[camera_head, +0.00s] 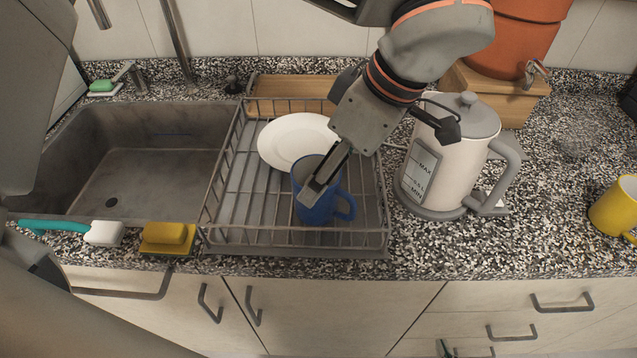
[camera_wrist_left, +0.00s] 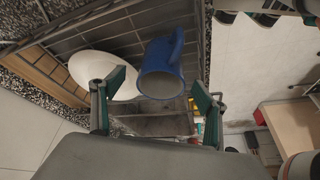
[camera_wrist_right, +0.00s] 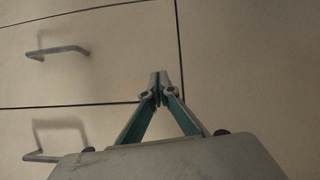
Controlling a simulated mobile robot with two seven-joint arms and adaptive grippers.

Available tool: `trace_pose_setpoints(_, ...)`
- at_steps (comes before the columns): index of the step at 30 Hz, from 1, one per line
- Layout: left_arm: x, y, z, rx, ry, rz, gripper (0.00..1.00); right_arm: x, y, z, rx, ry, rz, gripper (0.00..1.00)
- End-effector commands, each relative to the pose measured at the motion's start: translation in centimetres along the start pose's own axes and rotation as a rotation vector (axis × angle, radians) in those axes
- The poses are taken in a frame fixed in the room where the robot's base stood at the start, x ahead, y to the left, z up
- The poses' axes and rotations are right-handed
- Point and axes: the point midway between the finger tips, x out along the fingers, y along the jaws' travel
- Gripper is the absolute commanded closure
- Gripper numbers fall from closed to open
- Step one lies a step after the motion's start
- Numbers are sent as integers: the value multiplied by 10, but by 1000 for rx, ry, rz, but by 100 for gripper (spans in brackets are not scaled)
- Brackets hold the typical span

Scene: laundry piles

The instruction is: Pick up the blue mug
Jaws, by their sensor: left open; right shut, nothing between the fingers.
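The blue mug (camera_head: 316,206) stands in the wire dish rack, with its handle toward the right in the head view. My left gripper (camera_head: 327,178) is over the mug and hides part of its rim. In the left wrist view the mug (camera_wrist_left: 163,68) shows between the spread fingers of my left gripper (camera_wrist_left: 152,98), which hold nothing. I cannot tell whether a finger touches it. My right gripper (camera_wrist_right: 158,88) is shut and empty in front of the pale cabinet fronts. Only a small part of my right gripper (camera_head: 446,348) shows at the head view's bottom edge.
A white plate (camera_head: 290,140) lies behind the mug in the dish rack (camera_head: 300,234). A white kettle (camera_head: 450,160) stands right of the rack. The sink (camera_head: 75,190) is to the left. A yellow mug (camera_head: 615,207) is far right, with bare counter between it and the kettle.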

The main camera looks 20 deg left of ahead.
Motion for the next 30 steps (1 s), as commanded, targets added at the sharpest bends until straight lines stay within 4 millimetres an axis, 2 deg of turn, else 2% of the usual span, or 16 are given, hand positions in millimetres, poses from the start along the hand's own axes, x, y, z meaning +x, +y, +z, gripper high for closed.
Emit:
trace_pose_setpoints(8, 25, -2, 3, 0, -1, -4, 26, 0, 0, 5, -4, -8, -1, 100)
trace_pose_setpoints(15, 58, -4, 5, -1, -2, -4, 26, 2, 1, 3, -7, -2, 2, 100)
trace_pose_setpoints(23, 62, -3, 5, -1, -1, -1, 26, 3, 2, 1, -8, 2, 4, 100)
trace_pose_setpoints(29, 62, -3, 5, -1, -1, -1, 76, 3, 3, 0, -8, 2, 4, 100)
trace_pose_setpoints(30, 62, -3, 5, -1, -1, -2, 77, 3, 3, 0, -8, 2, 4, 100)
